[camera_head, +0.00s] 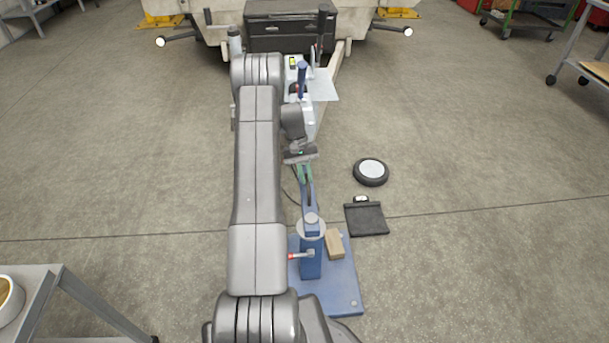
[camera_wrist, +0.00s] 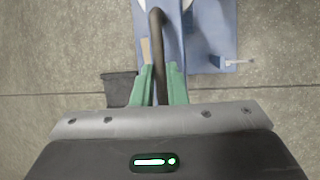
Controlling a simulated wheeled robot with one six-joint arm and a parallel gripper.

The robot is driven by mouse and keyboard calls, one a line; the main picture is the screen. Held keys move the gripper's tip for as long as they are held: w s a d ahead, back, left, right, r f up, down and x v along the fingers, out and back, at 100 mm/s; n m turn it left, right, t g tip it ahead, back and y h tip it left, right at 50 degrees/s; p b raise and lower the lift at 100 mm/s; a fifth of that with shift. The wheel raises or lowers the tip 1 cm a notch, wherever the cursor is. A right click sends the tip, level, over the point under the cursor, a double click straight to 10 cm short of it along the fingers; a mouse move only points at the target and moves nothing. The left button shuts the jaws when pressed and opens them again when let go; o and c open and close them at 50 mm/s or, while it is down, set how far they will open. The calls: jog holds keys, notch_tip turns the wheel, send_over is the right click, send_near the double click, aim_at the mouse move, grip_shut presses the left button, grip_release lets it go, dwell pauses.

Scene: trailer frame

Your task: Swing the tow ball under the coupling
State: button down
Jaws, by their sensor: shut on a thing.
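My gripper (camera_head: 306,178) has green fingers and is shut on a dark curved bar (camera_wrist: 157,30), which runs between the fingers in the wrist view. In the head view the bar lies over the narrow blue arm (camera_head: 312,200) of a floor stand. The stand has a blue post (camera_head: 312,265) with a round grey disc on top and a red-tipped lever at its side. The pale trailer coupling (camera_head: 309,112), with a blue upright handle, is beyond my gripper, partly covered by my arm. I cannot make out the tow ball.
The blue base plate (camera_head: 340,290) carries a tan block (camera_head: 334,243). A black wheel-like disc (camera_head: 371,172) and a dark flat mat (camera_head: 366,219) lie to the right. The trailer (camera_head: 350,22) stands at the back. A bench (camera_head: 45,290) is front left. Open floor lies on both sides.

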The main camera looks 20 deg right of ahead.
jog(key=shift+d, duration=0.1)
jog(key=c, duration=1.5)
grip_release()
jog(key=shift+o, duration=0.2)
jog(key=shift+r, duration=0.1)
jog(key=p+v, duration=0.3)
jog(key=v, duration=1)
jog(key=shift+w+r, duration=0.2)
jog(key=shift+r, duration=0.1)
jog(key=shift+f, duration=0.1)
jog(key=b+x, duration=0.3)
jog(key=x, duration=1)
jog(key=shift+s+f, duration=0.2)
jog(key=shift+f, duration=0.1)
